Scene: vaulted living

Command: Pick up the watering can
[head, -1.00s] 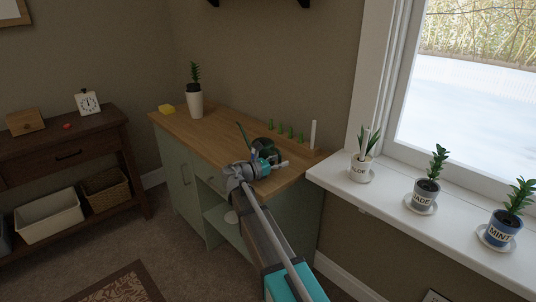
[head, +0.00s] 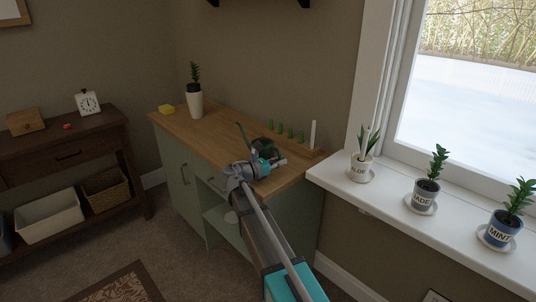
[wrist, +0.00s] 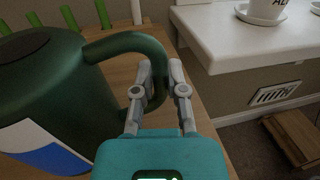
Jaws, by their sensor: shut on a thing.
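The dark green watering can (head: 261,152) stands on the wooden top of the green cabinet (head: 221,122), its thin spout pointing to the back left. In the wrist view its body (wrist: 62,85) fills the left side, with a white and blue patch low on it. Its curved handle (wrist: 128,42) reaches right to my gripper (wrist: 163,72). My gripper is shut on the handle, with a grey finger on each side of it. In the head view my gripper (head: 279,162) is at the can's near right side, and my wrist hides part of the can.
Several green pegs (head: 290,132) and a white post (head: 313,134) stand behind the can. A potted plant (head: 195,104) and yellow sponge (head: 167,109) are at the cabinet's far left. The white windowsill (head: 390,196) with labelled pots is close on the right.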

